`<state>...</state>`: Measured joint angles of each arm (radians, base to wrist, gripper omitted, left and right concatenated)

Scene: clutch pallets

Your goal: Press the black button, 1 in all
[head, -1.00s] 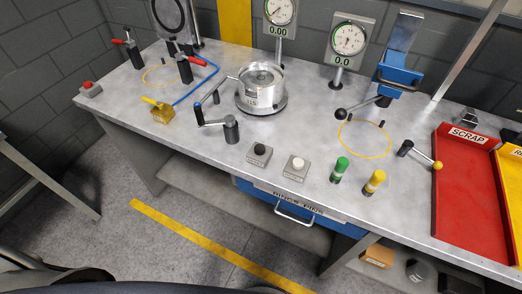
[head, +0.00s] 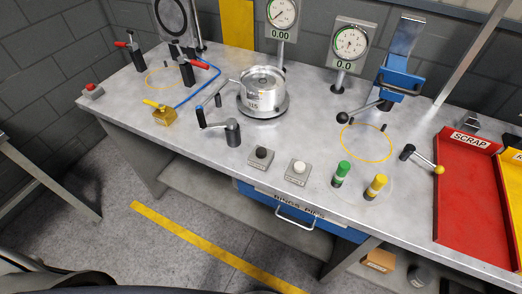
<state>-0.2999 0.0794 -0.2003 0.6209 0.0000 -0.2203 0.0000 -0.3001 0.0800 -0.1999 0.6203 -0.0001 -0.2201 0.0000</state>
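The black button (head: 261,152) sits on a small grey box (head: 257,163) near the front edge of the workbench, in the middle of the head view. A white button (head: 299,166) on a similar grey box is just to its right. Neither of my grippers shows in the head view. Nothing covers the black button.
A crank handle (head: 232,131) stands left of the black button, with a metal cylinder fixture (head: 263,90) behind. Green (head: 341,172) and yellow (head: 376,186) plugs stand to the right. A red scrap tray (head: 464,205) is far right. Bare bench (head: 200,160) lies front left.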

